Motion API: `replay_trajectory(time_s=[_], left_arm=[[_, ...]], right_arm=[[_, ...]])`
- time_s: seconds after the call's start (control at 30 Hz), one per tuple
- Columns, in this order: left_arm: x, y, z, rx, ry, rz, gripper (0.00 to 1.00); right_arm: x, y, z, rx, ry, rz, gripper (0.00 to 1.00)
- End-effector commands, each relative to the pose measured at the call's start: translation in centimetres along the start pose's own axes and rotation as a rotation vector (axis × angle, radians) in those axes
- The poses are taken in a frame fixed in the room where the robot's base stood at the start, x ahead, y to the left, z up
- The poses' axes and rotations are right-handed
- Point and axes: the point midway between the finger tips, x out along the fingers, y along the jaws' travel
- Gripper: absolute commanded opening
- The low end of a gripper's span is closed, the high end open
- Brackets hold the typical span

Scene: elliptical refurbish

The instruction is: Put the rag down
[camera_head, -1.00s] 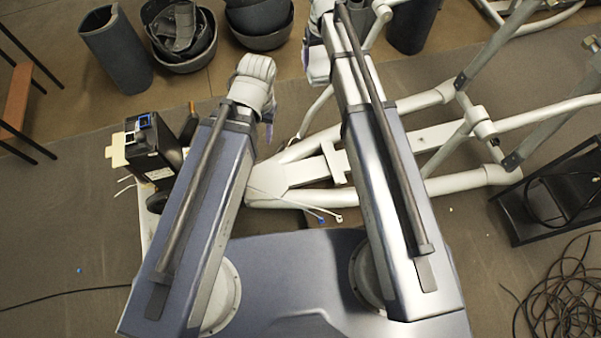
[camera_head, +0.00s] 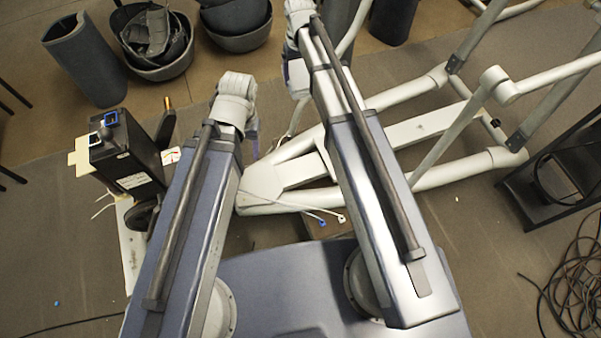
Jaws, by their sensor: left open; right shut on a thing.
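My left gripper (camera_head: 252,138) is at the end of the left arm, beside the box-like end of the white elliptical frame (camera_head: 300,165). It is open, and its fingers are mostly hidden under the pale wrist. My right gripper (camera_head: 288,78) is higher in the picture, above the machine's near end and close to the bins. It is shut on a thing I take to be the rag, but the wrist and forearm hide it. No cloth can be made out in the view.
A black box (camera_head: 130,155) stands on the machine's left end. White cable ends (camera_head: 330,215) lie near my base. Dark bins (camera_head: 235,20) and a grey cylinder (camera_head: 85,60) line the far floor. A black rack (camera_head: 550,185) and coiled cable (camera_head: 570,290) are at right.

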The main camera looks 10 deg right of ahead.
Motion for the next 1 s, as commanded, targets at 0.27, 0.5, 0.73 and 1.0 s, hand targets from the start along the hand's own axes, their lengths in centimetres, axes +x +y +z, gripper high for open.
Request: replay_trajectory(time_s=[0.27, 0.5, 0.73, 1.0], left_arm=[[3.4, 0.3, -0.2, 0.0, 0.0, 0.0, 0.93], [9.9, 0.9, -0.6, 0.001, 0.001, -0.001, 1.0], [17.1, 1.6, -1.1, 0.003, 0.002, -0.001, 1.0], [25.4, 2.4, -1.6, 0.004, 0.003, -0.002, 1.0]], right_arm=[[3.4, 0.0, 0.1, -0.004, 0.0, 0.0, 0.39], [9.9, 0.0, 0.5, -0.012, 0.0, 0.0, 0.39], [17.2, 0.1, 0.8, -0.021, 0.0, 0.0, 0.39], [25.6, 0.1, 1.3, -0.034, 0.0, 0.0, 0.39]])
